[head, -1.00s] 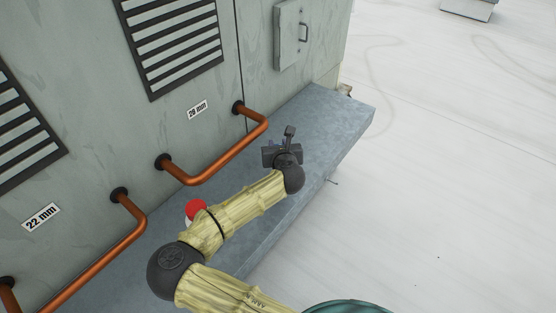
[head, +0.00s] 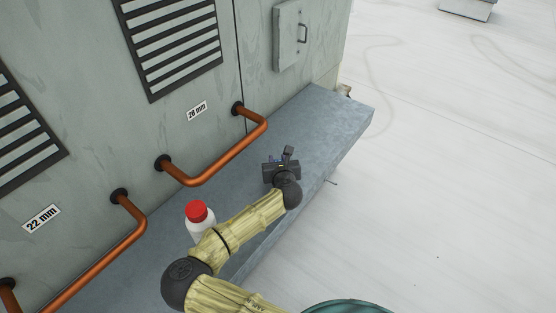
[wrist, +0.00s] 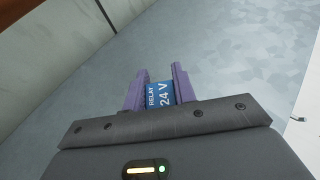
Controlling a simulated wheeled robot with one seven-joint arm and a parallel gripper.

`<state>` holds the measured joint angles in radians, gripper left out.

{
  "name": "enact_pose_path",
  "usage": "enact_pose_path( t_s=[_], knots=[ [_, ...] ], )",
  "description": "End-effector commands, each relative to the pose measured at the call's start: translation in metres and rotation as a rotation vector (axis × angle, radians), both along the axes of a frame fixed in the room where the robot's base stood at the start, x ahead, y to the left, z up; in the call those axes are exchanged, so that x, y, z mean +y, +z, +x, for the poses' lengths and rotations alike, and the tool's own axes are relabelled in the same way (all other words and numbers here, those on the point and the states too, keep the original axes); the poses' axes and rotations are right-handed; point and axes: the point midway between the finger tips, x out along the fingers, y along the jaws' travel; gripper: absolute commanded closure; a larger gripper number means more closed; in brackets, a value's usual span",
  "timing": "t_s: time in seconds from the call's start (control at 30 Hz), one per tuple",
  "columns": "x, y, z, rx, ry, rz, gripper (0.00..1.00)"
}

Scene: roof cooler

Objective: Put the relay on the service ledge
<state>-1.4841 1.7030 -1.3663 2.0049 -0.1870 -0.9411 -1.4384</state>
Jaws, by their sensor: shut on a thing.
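The relay (wrist: 160,95) is a blue block with white lettering, "RELAY 24 V", seen in the wrist view. My gripper (wrist: 158,77) is shut on it, with one purple finger at each side. In the head view my gripper (head: 281,163) is over the far half of the service ledge (head: 315,120), a grey metal shelf along the cabinet wall. The gripper body mostly hides the relay there. I cannot tell whether the relay touches the ledge or is held just above it.
A white bottle with a red cap (head: 197,211) stands on the ledge beside my forearm. Copper pipes (head: 225,160) stick out from the cabinet wall (head: 190,120) over the ledge. The ledge's far end is clear.

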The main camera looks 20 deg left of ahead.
Motion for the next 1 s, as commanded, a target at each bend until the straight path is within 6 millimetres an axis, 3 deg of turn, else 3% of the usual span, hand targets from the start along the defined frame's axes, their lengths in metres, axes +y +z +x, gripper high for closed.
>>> enact_pose_path(
  t_s=[0.17, 0.2, 0.3, 0.67, 1.0],
  knots=[
    [0.000, -0.003, 0.000, 0.000, 0.000, 0.000, 0.96],
    [0.000, -0.002, 0.000, 0.000, 0.000, 0.000, 0.65],
    [0.000, -0.001, 0.000, 0.000, 0.000, 0.000, 0.52],
    [0.000, 0.001, -0.002, 0.000, 0.000, 0.000, 0.52],
    [-0.016, 0.018, -0.040, -0.002, 0.000, 0.001, 0.52]
  ],
)
